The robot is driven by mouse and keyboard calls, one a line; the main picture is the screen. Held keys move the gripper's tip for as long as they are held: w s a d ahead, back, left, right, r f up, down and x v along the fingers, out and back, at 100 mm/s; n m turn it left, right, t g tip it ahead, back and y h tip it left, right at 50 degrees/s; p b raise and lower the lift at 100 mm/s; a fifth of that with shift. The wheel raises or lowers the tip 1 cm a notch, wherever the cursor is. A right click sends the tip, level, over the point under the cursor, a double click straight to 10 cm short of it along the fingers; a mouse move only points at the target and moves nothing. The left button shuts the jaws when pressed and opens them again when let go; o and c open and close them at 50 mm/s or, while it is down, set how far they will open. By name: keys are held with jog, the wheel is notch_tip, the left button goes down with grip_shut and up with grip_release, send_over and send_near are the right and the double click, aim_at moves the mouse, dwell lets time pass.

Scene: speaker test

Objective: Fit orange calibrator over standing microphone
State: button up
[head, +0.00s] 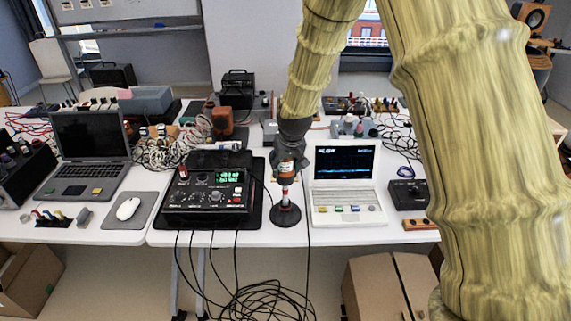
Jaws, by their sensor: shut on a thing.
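My gripper (287,163) points down at the middle of the table, between the black meter box and the white laptop. It is shut on the orange calibrator, which is small here and mostly hidden by the fingers. Directly below stands the microphone (285,194), upright, with a pale stem and red bands, on a round black base (285,216). The microphone's top is hidden at the gripper. I cannot tell whether the calibrator is around the microphone's tip or just above it.
The black meter box (207,197) stands close on the left and the open white laptop (344,185) on the right. A white mouse (127,208) and dark laptop (88,150) are further left. Cables hang over the white table's (262,237) front edge. Equipment crowds the back.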

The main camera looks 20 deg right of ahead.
jog(key=o, duration=1.3)
jog(key=shift+r, duration=0.1)
jog(key=v, duration=1.2)
jog(key=s+f+g, duration=0.1)
jog(key=s+f, duration=0.5)
jog(key=f, duration=0.4)
jog(key=s+f, duration=0.5)
jog(key=f, duration=0.5)
jog(key=s+f+g, duration=0.1)
jog(key=s+f, duration=0.5)
jog(key=f, duration=0.4)
jog(key=s+f, duration=0.4)
jog(key=s, duration=0.5)
jog(key=s+f+g, duration=0.1)
jog(key=s+f, duration=0.4)
jog(key=s, duration=0.3)
jog(key=s+f+g, duration=0.1)
jog(key=s+f, duration=0.4)
jog(key=s, duration=0.4)
jog(key=shift+s, duration=0.35)
